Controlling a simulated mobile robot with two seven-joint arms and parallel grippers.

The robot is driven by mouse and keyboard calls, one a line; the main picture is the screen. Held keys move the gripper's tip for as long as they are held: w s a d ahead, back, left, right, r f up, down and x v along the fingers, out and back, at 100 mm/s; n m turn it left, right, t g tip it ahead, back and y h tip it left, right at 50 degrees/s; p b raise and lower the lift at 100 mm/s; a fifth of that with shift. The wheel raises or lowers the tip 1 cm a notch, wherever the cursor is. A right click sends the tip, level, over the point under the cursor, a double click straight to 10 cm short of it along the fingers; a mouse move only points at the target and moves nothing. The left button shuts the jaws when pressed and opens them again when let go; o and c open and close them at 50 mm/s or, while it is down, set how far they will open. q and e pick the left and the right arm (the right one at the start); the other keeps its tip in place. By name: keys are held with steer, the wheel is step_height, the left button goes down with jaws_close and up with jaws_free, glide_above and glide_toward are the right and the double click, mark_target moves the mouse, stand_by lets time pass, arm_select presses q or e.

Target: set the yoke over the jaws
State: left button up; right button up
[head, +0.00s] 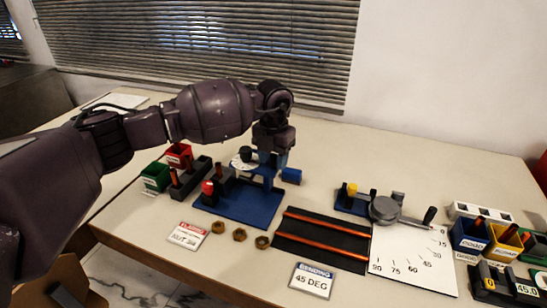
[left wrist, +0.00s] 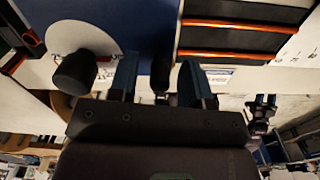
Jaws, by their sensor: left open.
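A blue base plate (head: 240,207) carries a rig with a white dial (head: 241,164), a dark knob, a red knob (head: 208,187) and dark upright blocks. My left gripper (head: 270,165) points down over its back right part. In the left wrist view its two fingers (left wrist: 160,80) are apart, with a dark upright post (left wrist: 161,70) showing between them; I cannot tell whether they touch it. The dark knob (left wrist: 80,70) stands left of the fingers over the dial (left wrist: 75,35). I cannot tell which part is the yoke; the jaws are not clearly distinguishable. My right gripper is not in view.
Copper rods lie on a black mat (head: 300,252) right of the rig. Brass nuts (head: 239,235) and label cards lie in front. A grey disc with a lever (head: 385,208) stands at an angle chart (head: 412,262). Coloured bins stand at both sides. The table behind is clear.

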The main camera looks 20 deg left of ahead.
mark_target(242, 148)
arm_select(q)
steer(key=shift+c, duration=0.3)
jaws_close()
steer(key=shift+a, duration=0.15)
steer(key=a, duration=0.8)
steer(key=shift+w+a+p, duration=0.15)
steer(key=shift+a+p, duration=0.2)
steer(key=shift+a, duration=0.45)
steer(key=shift+c, duration=1.1)
jaws_free()
steer(key=shift+a, duration=0.1)
steer(key=shift+o, duration=1.4)
steer(key=shift+r, duration=0.1)
